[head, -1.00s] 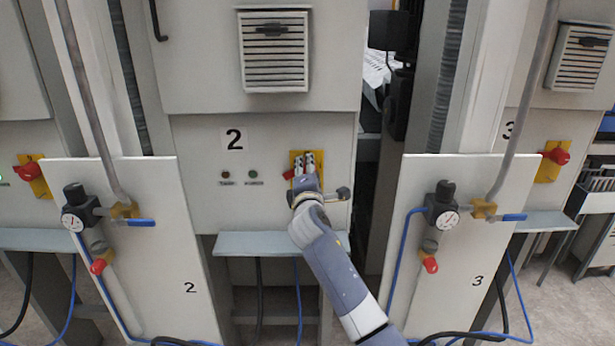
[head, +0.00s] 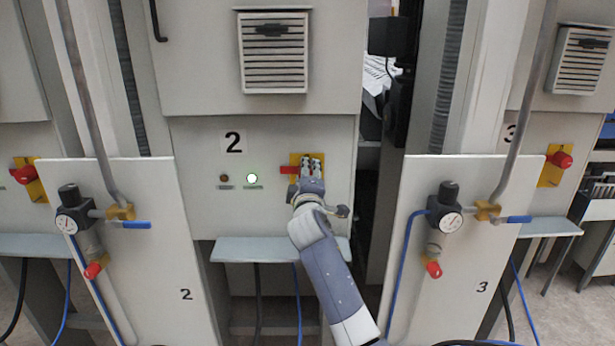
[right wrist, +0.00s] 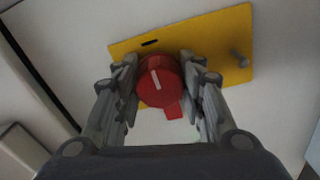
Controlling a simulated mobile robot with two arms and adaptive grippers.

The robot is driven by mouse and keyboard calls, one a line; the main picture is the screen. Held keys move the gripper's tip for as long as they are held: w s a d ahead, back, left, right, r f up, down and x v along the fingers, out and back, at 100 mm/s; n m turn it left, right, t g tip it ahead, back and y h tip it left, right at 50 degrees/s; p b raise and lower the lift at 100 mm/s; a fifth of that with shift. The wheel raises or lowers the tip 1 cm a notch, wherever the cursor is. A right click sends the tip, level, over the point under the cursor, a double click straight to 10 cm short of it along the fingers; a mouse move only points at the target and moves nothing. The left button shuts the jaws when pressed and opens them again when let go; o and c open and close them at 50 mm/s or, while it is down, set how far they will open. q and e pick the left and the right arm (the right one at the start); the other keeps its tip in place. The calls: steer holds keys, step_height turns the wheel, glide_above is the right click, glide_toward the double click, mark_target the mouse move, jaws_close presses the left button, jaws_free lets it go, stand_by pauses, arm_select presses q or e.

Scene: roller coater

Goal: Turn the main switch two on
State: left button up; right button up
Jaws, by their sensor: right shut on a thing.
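Main switch two is a red rotary knob (right wrist: 160,82) on a yellow plate (right wrist: 210,40), on the grey cabinet marked 2. In the head view its red handle (head: 288,170) points left and the gripper hides the rest. My right gripper (head: 312,168) is at the knob, and in the right wrist view its fingers (right wrist: 160,85) are shut on the knob from both sides. The white mark on the knob is slightly tilted. My left gripper is not in view.
A grey-blue ledge (head: 270,250) juts out below the switch. White panels with gauges and blue valves stand at left (head: 150,270) and right (head: 455,280). Other red switches (head: 24,174) (head: 560,160) are on neighbouring cabinets.

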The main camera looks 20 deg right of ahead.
steer(key=shift+f, duration=0.15)
steer(key=o, duration=1)
steer(key=shift+o, duration=0.2)
steer(key=shift+s, duration=0.15)
steer(key=v, duration=1.1)
steer(key=shift+s+a, duration=0.2)
steer(key=shift+s, duration=0.15)
